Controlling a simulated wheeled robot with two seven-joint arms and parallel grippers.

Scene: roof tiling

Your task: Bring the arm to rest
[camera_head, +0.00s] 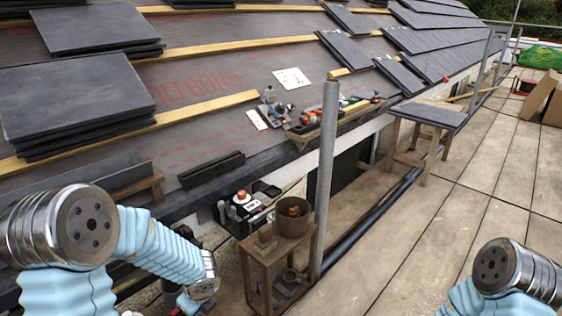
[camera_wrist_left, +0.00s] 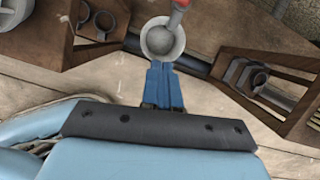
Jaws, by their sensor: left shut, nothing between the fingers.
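My left arm (camera_head: 160,245) comes in from the left and reaches down past the eaves, its wrist low beside the wooden stand. The left gripper (camera_wrist_left: 163,75) shows in the wrist view as two blue fingers pressed together with nothing between them. Just beyond the fingertips in that picture is a round pale grey cup (camera_wrist_left: 163,40) with a red-ended tool at it; I cannot tell whether the fingers touch the cup. My right arm (camera_head: 510,275) shows only in part at the lower right, and its gripper is out of view.
A wooden stand (camera_head: 262,258) with a rusty pot (camera_head: 293,216) is right of my left wrist, by a grey scaffold pole (camera_head: 327,165). A black tool tray (camera_head: 243,212) is nearby. Slate stacks (camera_head: 75,95) lie on the roof. The plank walkway (camera_head: 430,235) is mostly clear.

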